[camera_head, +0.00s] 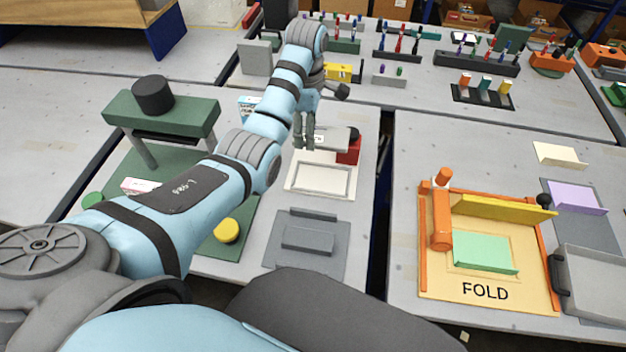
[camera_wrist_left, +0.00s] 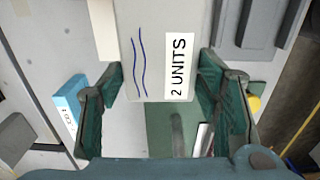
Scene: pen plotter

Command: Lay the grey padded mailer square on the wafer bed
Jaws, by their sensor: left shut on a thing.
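The grey padded mailer (camera_wrist_left: 155,45) has a white "2 UNITS" label and two wavy blue lines. My left gripper (camera_wrist_left: 165,95) is shut on its near end, one finger on each side. In the head view the mailer (camera_head: 334,140) shows just right of my left gripper (camera_head: 306,130), seen at a shallow angle. The cream board with a raised rectangular outline (camera_head: 322,180), which looks like the wafer bed, lies below and nearer in that view. The gap between mailer and bed is hard to judge. My right gripper is not in view.
A red block (camera_head: 348,152) with a dark knob stands by the mailer's right end. A green stand with a black cylinder (camera_head: 153,95) is left. A grey fixture (camera_head: 308,238) lies in front of the bed. An orange FOLD station (camera_head: 485,290) is right, across a gap between tables.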

